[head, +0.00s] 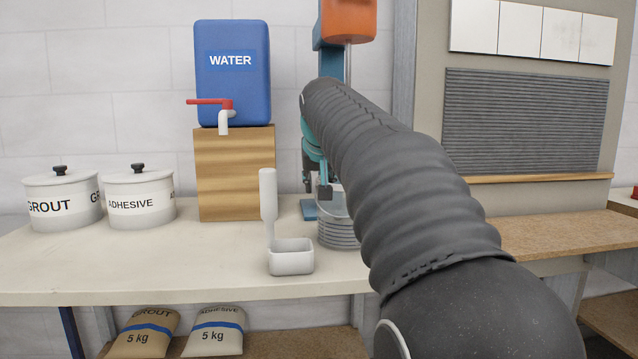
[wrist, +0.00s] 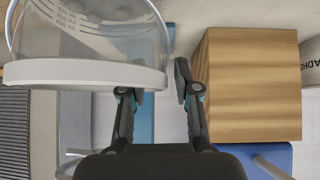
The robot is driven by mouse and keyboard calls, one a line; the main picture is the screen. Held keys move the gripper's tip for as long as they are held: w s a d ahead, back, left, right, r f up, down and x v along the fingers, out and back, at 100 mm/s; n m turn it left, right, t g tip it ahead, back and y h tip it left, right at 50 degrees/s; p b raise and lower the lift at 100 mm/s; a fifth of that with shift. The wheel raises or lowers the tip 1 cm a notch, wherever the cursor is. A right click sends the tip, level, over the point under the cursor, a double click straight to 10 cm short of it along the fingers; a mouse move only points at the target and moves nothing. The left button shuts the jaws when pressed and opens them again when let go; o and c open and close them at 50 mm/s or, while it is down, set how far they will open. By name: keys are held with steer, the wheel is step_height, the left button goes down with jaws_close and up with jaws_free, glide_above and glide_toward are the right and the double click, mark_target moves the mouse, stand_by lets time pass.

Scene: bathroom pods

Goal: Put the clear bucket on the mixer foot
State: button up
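The clear bucket (wrist: 100,45), with a pale rim and a thin wire handle, fills the upper left of the wrist view. In the head view a see-through part of it (head: 333,205) shows beside my arm, which hides the rest. My gripper (wrist: 157,88) has its two fingers apart near the bucket's rim. One finger overlaps the rim in the picture and the other is just past its edge; I cannot tell whether they touch it. The mixer has an orange head (head: 348,20) and a blue foot (head: 309,210), partly hidden by my arm.
A grey ridged stack (head: 338,236) is at the bucket's place on the bench. A white scoop (head: 290,262) is left of it. A wooden block (head: 235,175) carries the blue water tank (head: 232,75). Grout (head: 62,200) and adhesive (head: 140,198) pots stand left. The bench's front left is clear.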

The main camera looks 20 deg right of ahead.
steer(key=v, duration=1.2)
steer(key=shift+p, duration=0.45)
steer(key=s+a+f+n+g+y, duration=0.1)
steer(key=s+a+f, duration=0.2)
steer(key=s+f, duration=0.5)
steer(key=s+a+f+n+y, duration=0.1)
steer(key=s+a+f, duration=0.3)
steer(key=f, duration=1.2)
steer(key=s+a+f+n+g+y, duration=0.1)
steer(key=s+a+f, duration=0.3)
steer(key=s+f, duration=0.8)
steer(key=shift+s+g, duration=0.2)
steer(key=shift+g, duration=0.1)
